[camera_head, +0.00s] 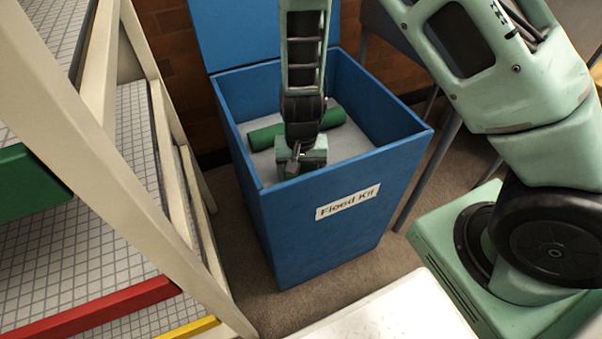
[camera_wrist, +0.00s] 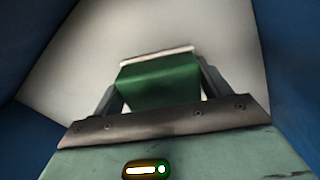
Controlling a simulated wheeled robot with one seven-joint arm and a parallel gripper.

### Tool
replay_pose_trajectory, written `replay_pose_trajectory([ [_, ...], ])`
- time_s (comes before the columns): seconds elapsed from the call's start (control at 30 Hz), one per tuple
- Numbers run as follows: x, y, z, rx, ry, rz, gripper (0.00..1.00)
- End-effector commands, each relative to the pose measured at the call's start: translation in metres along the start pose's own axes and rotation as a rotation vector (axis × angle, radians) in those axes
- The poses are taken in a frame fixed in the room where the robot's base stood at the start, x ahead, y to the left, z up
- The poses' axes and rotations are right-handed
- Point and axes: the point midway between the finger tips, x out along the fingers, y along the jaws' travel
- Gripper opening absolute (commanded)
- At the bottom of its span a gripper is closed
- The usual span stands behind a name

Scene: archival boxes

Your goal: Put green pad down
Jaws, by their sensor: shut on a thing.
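My gripper (camera_head: 300,158) points down inside the blue box labelled "Flood Kit" (camera_head: 330,225). In the wrist view my gripper (camera_wrist: 160,82) is shut with a green pad (camera_wrist: 160,85) between its fingers, and a pale strip runs along the pad's far edge. In the head view the long green pad (camera_head: 265,137) shows on both sides of my arm, which hides its middle. It is low in the box, over the pale grey bottom. I cannot tell whether it touches the bottom.
The box's blue lid (camera_head: 235,30) stands open at the back. A cream-framed shelf (camera_head: 105,150) is close on the left, with a green thing (camera_head: 30,180) and red and yellow bars on it. A white surface (camera_head: 390,310) is in front.

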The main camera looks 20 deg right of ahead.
Motion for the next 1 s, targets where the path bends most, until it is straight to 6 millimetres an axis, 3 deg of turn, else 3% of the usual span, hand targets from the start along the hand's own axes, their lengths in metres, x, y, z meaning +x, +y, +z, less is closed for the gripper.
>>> replay_pose_trajectory([
  [0.4, 0.007, 0.0, 0.0, -0.001, 0.0, 0.0, 0.48],
  [0.43, 0.007, 0.0, 0.0, -0.001, 0.0, 0.0, 0.82],
  [0.5, 0.007, 0.0, 0.0, -0.001, 0.0, 0.001, 0.98],
  [1.0, 0.01, 0.005, 0.0, 0.002, -0.001, 0.01, 0.98],
])
